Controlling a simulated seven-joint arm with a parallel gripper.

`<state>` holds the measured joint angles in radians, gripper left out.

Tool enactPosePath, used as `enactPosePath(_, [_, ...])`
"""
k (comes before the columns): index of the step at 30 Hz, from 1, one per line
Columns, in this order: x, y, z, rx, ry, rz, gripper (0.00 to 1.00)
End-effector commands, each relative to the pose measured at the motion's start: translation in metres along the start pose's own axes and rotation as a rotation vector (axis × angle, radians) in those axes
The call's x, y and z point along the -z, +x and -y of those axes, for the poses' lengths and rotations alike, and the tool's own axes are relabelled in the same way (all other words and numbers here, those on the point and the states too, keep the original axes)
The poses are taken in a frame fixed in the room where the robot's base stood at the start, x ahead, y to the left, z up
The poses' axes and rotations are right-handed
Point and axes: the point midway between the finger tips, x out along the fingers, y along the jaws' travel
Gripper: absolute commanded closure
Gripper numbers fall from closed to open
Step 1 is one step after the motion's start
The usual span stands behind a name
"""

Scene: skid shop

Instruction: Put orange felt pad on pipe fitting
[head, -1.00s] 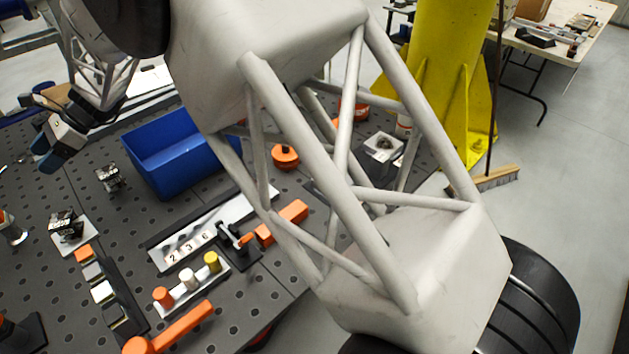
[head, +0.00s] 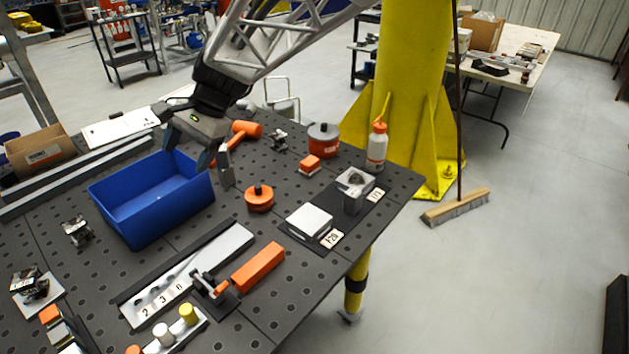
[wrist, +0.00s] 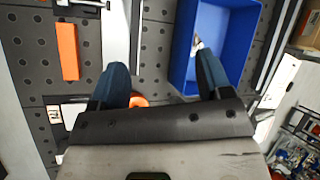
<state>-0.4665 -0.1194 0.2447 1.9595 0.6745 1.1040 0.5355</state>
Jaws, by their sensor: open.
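My gripper (head: 190,148) is open and empty, hanging above the table at the back right of the blue bin. In the wrist view its fingers (wrist: 162,82) are spread, with nothing between them. A small orange block (head: 310,163) with a pale lower edge lies at the back right; it may be the orange felt pad, but I cannot be sure. A grey metal block with a round opening (head: 355,188), perhaps the pipe fitting, stands on a dark mat at the right, apart from the orange block. My gripper is left of both and touches neither.
The blue bin (head: 125,208) is below my gripper. An orange disc with a knob (head: 259,197), a white square block (head: 309,221), an orange bar (head: 258,267), an orange mallet (head: 246,129), a round canister (head: 323,140) and a bottle (head: 377,148) stand around the table.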

Motion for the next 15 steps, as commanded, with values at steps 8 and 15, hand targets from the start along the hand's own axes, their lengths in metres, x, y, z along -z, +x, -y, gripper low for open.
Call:
enactPosePath(8, [-0.001, -0.057, -0.1, -0.054, -0.108, -0.161, 0.28])
enactPosePath(15, [-0.012, -0.09, -0.185, -0.127, -0.196, -0.286, 0.28])
